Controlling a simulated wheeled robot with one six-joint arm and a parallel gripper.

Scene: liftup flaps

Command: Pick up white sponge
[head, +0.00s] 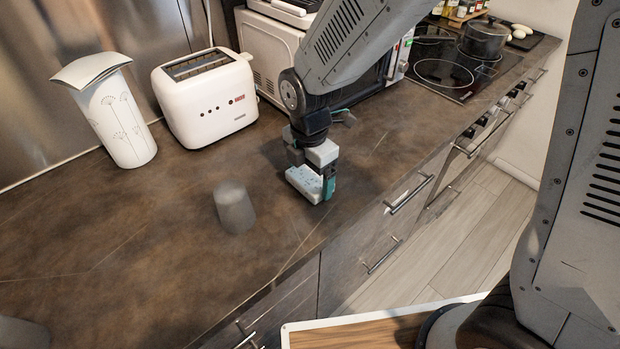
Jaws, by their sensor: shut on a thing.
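The white sponge (303,182) is a pale, speckled block low over the brown countertop, near the counter's front edge. My gripper (325,186) points down from the arm and is shut on the sponge's right end. A teal-tipped finger shows on the near right side of the sponge; the other finger is mostly hidden. I cannot tell whether the sponge still touches the counter.
A grey cup-like object (234,208) stands left of the sponge. A white toaster (205,97) and a white patterned container (116,118) stand at the back left. A white microwave (268,52) is behind my arm. Drawer handles (409,194) stick out along the counter front.

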